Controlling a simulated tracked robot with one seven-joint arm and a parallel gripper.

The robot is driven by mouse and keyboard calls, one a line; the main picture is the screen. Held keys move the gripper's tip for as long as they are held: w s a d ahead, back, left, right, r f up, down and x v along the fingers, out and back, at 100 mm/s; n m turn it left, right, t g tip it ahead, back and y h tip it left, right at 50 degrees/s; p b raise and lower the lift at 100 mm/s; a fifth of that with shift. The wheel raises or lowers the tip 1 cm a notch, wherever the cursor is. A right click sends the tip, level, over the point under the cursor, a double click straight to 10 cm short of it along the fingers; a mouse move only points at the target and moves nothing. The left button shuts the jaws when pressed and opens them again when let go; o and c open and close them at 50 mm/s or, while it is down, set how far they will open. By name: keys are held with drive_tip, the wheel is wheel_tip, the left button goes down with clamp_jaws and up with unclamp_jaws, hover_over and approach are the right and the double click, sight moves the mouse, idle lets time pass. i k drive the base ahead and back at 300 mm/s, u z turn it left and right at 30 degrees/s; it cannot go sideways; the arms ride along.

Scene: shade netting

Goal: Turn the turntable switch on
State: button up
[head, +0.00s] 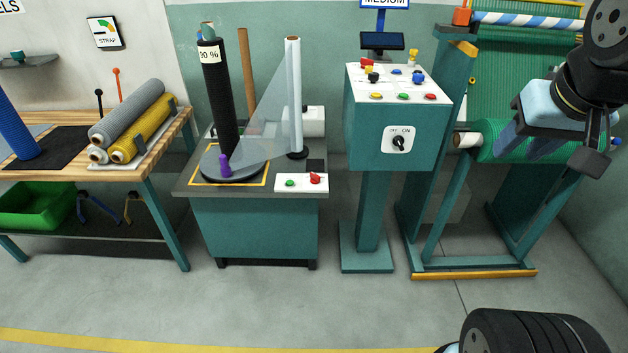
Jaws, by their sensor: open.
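The turntable (250,166) is a dark round plate on a teal cabinet, left of centre. It carries an upright black roll (217,95) and a small purple piece. A white panel at its front right corner holds a green button (290,183) and a red knob (315,178). A black rotary switch (398,143) on a white plate marked OFF and ON is on the front of the pedestal control box (370,130). Its pointer is too small to read surely. My gripper (522,151) is open and empty at the upper right, apart from both panels.
A clear film sheet runs from the black roll to an upright post (293,95). The box's top has several coloured buttons. A green netting roll (500,143) on a teal frame stands behind my gripper. A workbench (140,160) is at left. The floor in front is clear.

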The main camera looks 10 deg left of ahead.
sight(315, 179)
drive_tip(key=k, duration=0.5)
drive_tip(key=u, duration=0.35)
drive_tip(key=i, duration=1.5)
